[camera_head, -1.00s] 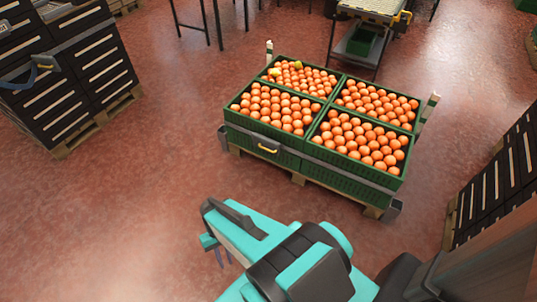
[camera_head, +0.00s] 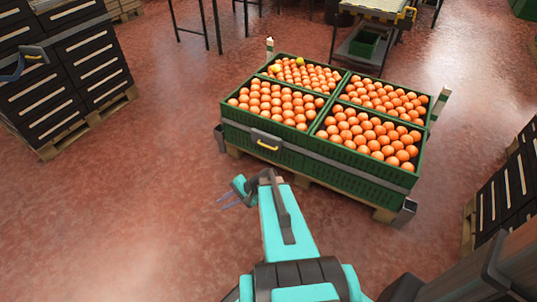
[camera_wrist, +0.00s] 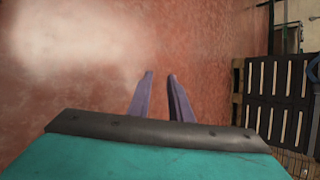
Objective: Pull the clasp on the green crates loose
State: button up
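The green crates (camera_head: 345,172) stand on a wooden pallet, full of oranges. A dark grey strap (camera_head: 330,167) runs along their front side. The clasp (camera_head: 268,145) is a yellow handle on that strap, on the front left crate. My gripper (camera_head: 222,202) is in front of the crates, below and left of the clasp and apart from it. In the wrist view my gripper (camera_wrist: 159,74) shows two purple fingers with a gap between them. It is open and empty, with floor behind it. The clasp is not in the wrist view.
A stack of black crates (camera_head: 75,75) stands on a pallet at the left, another (camera_head: 505,190) at the right. A table (camera_head: 365,45) stands behind the green crates. The red floor at the left front is clear. Two yellowish fruits (camera_head: 276,69) lie among the oranges.

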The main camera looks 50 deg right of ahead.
jog(key=w+d+m+t+h+b, duration=0.1)
jog(key=d+m+t+h+b, duration=0.35)
jog(key=d, duration=1.35)
jog(key=m+t+h+b, duration=0.3)
jog(key=m+t+b, duration=0.1)
jog(key=m+b, duration=0.25)
send_near(271, 148)
jog(key=shift+s+a+r+n+b, duration=0.1)
jog(key=shift+s+n+b, duration=0.1)
jog(key=shift+s, duration=0.3)
jog(key=shift+s+a+r+n+b, duration=0.1)
jog(key=shift+s+b, duration=0.1)
jog(key=shift+s, duration=0.3)
jog(key=shift+w+f, duration=0.1)
jog(key=b+x, duration=0.4)
jog(key=x, duration=0.9)
jog(key=shift+w+d, duration=0.15)
jog(key=shift+w, duration=0.2)
jog(key=shift+c, duration=0.5)
grip_shut()
